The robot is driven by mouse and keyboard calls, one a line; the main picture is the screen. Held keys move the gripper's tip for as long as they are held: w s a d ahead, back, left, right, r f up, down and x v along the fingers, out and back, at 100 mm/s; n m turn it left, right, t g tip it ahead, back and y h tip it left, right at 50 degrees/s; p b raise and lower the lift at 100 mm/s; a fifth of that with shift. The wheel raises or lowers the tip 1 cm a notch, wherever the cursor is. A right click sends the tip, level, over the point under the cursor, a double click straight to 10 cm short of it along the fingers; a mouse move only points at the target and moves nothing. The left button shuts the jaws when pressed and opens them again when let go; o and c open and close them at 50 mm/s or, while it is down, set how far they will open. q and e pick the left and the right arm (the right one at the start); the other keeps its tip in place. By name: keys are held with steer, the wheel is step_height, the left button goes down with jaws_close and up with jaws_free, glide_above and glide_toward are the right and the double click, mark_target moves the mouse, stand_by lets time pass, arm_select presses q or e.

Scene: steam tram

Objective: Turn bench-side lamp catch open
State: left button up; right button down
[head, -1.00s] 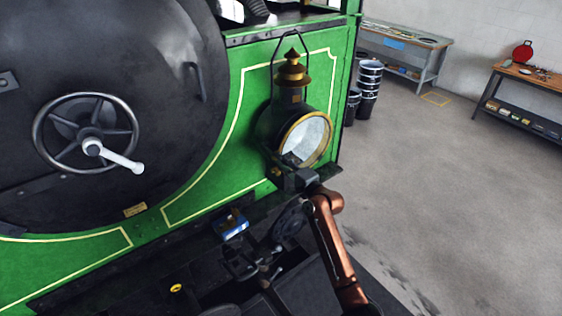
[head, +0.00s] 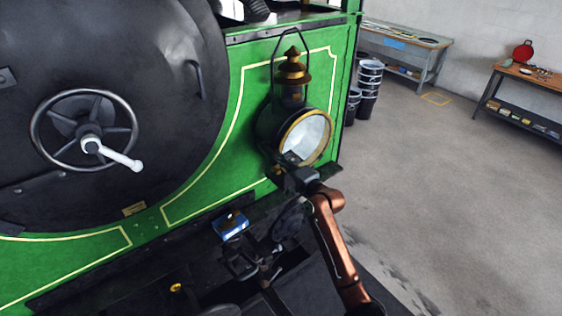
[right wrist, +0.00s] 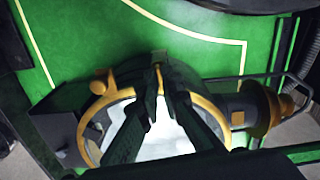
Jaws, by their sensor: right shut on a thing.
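A dark lamp (head: 270,130) with a brass top and round brass-rimmed glass stands on the green tram front in the head view. Its brass rim (right wrist: 218,115) and bright glass fill the middle of the right wrist view. My right gripper (head: 288,167) is at the lower edge of the rim. In the right wrist view its two dark fingers (right wrist: 162,78) are closed together at the rim.
A small blue box (head: 230,224) is just above the dark linkage. A handwheel (head: 85,130) with a white handle is on the round black door at the left. A grey workbench (head: 410,45), a wooden bench (head: 530,85) and dark drums (head: 369,80) stand behind. Open floor lies right.

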steer(key=shift+s+a+r+n+b, duration=0.15)
steer(key=shift+n+b, duration=1.35)
steer(key=shift+n, duration=2.5)
steer(key=shift+w+d+r+n+b, duration=0.2)
steer(key=shift+n+b, duration=1.3)
steer(key=shift+n, duration=2.5)
steer(key=shift+a+r, duration=0.1)
steer(key=shift+a, duration=0.1)
steer(key=c, duration=2.1)
jaws_free()
steer(key=shift+f, duration=0.2)
steer(key=v, duration=1.2)
